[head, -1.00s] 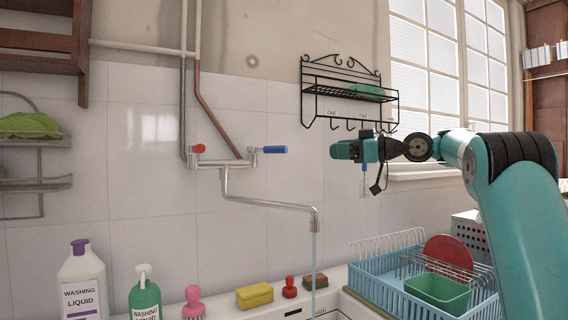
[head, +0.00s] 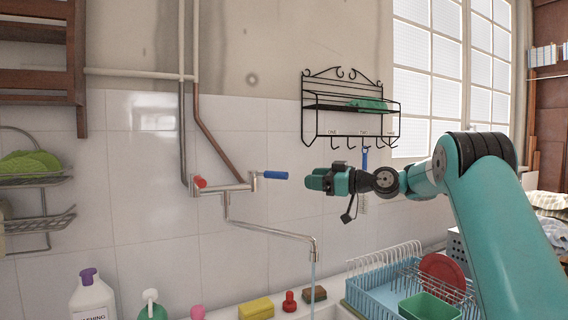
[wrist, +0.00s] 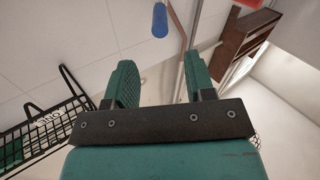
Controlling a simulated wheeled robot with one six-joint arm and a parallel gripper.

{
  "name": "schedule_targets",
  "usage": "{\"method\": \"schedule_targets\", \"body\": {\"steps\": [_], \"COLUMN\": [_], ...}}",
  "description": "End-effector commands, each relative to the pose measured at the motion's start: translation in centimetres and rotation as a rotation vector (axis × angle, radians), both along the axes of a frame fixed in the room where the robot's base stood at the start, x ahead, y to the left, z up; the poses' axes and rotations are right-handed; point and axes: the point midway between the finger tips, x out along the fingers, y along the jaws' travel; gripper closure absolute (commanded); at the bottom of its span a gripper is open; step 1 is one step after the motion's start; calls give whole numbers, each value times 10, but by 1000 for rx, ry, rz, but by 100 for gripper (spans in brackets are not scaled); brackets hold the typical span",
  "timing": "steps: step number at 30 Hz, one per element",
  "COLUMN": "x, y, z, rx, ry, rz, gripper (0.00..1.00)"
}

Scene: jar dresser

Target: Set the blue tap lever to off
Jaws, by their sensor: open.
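The blue tap lever (head: 274,175) sits on the right end of the wall tap (head: 224,189) and sticks out sideways to the right in the head view. Its blue end also shows at the top of the wrist view (wrist: 160,20), beyond the fingertips. Water (head: 313,271) runs from the tap's spout. My gripper (head: 309,181) is just right of the lever, apart from it in the picture. In the wrist view its jaws (wrist: 158,68) are open with nothing between them.
A red lever (head: 200,182) is on the tap's left end. A black wire rack with hooks (head: 350,110) hangs above and right of my gripper. A blue dish rack (head: 375,297), yellow sponge (head: 256,308) and bottles stand below. The tiled wall is close behind.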

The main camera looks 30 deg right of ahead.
Motion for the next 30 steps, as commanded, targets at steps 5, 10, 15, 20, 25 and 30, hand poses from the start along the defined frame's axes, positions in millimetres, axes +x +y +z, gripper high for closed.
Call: {"method": "schedule_targets", "body": {"steps": [5,10,15,20,25,30], "x": [34,59,74,79,80,80], "y": [26,44,54,58,58,58], "z": [8,7,4,2,1,1], "rx": [1,0,0,-1,-1,-1], "ry": [2,2,0,-1,-1,-1], "rz": [4,2,0,0,-1,-1], "gripper": [50,50,50,50,50,71]}}
